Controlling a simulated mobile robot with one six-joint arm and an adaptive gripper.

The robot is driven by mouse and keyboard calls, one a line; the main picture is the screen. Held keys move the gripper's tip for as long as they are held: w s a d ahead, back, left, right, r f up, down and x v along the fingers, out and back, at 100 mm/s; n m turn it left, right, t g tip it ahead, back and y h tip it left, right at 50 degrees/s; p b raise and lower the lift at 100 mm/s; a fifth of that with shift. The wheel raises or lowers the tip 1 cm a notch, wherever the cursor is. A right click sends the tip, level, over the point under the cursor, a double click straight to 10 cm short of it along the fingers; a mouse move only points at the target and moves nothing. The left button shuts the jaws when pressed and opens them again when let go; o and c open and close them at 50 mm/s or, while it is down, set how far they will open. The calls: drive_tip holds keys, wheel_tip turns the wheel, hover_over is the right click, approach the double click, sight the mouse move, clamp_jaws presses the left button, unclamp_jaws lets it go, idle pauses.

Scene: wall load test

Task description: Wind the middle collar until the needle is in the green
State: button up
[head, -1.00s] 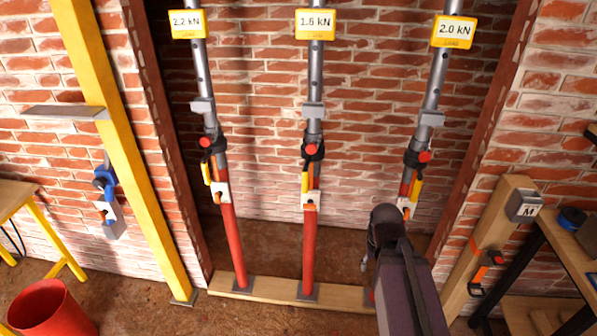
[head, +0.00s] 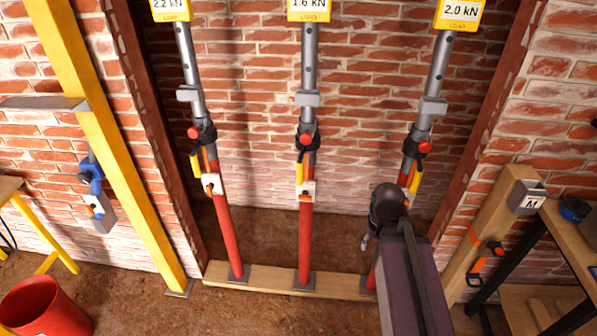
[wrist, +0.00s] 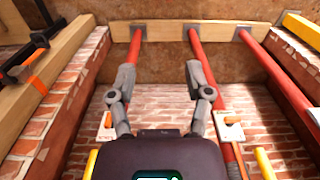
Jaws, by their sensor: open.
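Three props stand side by side, with grey upper tubes and red lower tubes. The middle prop's black collar (head: 306,141) has a red knob and a yellow handle (head: 300,172) hanging below it. The middle load plate (head: 308,8) reads 1.6 kN. I see no needle or green zone. My gripper (head: 366,243) is low in front of the right prop, below and right of the middle collar, and touches no collar. In the wrist view my gripper (wrist: 160,78) is open and empty, with the middle prop's red tube (wrist: 202,62) behind its right finger.
The left plate (head: 171,8) reads 2.2 kN and the right plate (head: 460,13) 2.0 kN. A wooden sill (head: 263,275) carries the props. A yellow post (head: 107,138) and red bucket (head: 45,310) stand left. A wooden post (head: 495,225) and bench stand right.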

drive_tip(key=w+n+b, duration=0.1)
drive_tip(key=n+t+h+b, duration=1.1)
drive_tip(key=n+t+b, duration=0.3)
drive_tip(key=n, duration=1.4)
approach(297, 173)
drive_tip(key=v, duration=0.3)
drive_tip(key=shift+d, duration=0.25)
drive_tip(key=shift+w+d, duration=0.1)
drive_tip(key=shift+w, duration=0.05)
drive_tip(key=x, duration=1.3)
drive_tip(key=shift+w+d, duration=0.1)
drive_tip(key=shift+w, duration=0.25)
